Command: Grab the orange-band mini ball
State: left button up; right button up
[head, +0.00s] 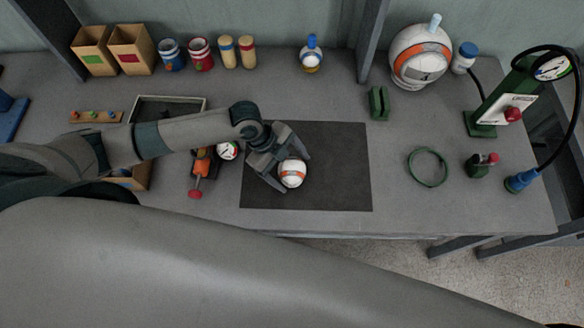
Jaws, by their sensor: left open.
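The orange-band mini ball (292,174) is small and white with an orange band. It rests on the dark mat (338,180) in the head view. My left gripper (292,173) reaches in from the left over the mat. Its two fingers are spread on either side of the ball, one at the upper right and one at the lower left. Whether the fingers touch the ball cannot be told. My right gripper is not in view.
A large white ball with an orange band (420,57) stands at the back right. A green ring (427,167) and a green press with a gauge (503,107) are at the right. Boxes (131,50), jars and bottles line the back. The mat's right side is clear.

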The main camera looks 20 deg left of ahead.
aim_at(294, 167)
pick_arm(q)
jog(key=c, duration=1.1)
jog(key=shift+r, duration=0.1)
jog(key=shift+r+b, duration=0.4)
jog(key=shift+r, duration=0.05)
jog(key=r, duration=0.1)
jog(key=r+b, duration=0.1)
jog(key=r, duration=0.1)
jog(key=shift+s+d+b, duration=0.25)
jog(key=shift+b, duration=0.15)
jog(key=s+d+r+b, duration=0.3)
jog(key=s+d+r, duration=0.3)
jog(key=s, duration=0.3)
jog(key=shift+d+r, duration=0.2)
jog(key=shift+r, duration=0.3)
